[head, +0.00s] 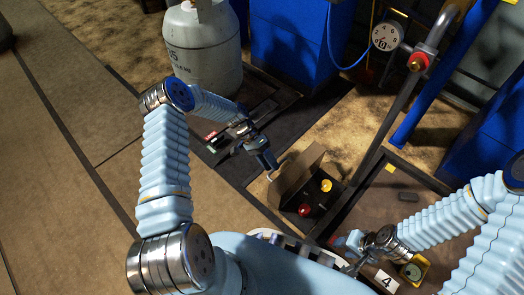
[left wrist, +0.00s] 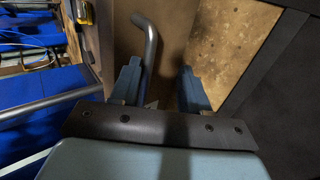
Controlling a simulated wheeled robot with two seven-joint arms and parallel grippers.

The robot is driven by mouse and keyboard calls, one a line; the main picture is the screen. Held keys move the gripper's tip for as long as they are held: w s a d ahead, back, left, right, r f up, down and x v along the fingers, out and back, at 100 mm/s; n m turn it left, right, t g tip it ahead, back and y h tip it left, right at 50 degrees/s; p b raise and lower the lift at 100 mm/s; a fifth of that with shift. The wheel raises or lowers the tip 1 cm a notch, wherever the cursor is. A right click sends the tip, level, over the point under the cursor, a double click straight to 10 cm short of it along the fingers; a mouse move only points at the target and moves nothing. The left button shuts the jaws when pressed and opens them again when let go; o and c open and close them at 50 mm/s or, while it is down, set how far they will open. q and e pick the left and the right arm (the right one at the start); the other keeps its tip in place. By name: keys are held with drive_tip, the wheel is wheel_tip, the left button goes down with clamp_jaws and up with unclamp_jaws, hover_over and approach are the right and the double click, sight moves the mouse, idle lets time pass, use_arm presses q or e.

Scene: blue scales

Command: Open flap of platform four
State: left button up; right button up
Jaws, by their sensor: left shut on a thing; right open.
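The brown flap (head: 297,172) stands raised and tilted at a dark box (head: 318,205) in the head view. Inside the box are a red button (head: 304,210) and a yellow button (head: 326,185). My left gripper (head: 268,166) is at the flap's left side, shut on its bent metal handle. In the left wrist view the handle (left wrist: 150,42) runs between the fingers of the left gripper (left wrist: 158,88), close to the left finger. A "4" sign (head: 386,281) is at the bottom right. My right gripper (head: 352,256) is open near the sign, partly hidden.
A grey gas cylinder (head: 203,50) stands at the back left beside a blue container (head: 295,40). A slanting metal pipe (head: 385,128) and a dial gauge (head: 386,36) are at the right. A yellow-framed device (head: 414,269) is beside the sign. Floor at left is clear.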

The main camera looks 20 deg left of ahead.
use_arm(q)
drive_tip(key=p+v, duration=0.1)
drive_tip(key=v, duration=1.2)
use_arm(e)
drive_tip(key=shift+r, duration=0.75)
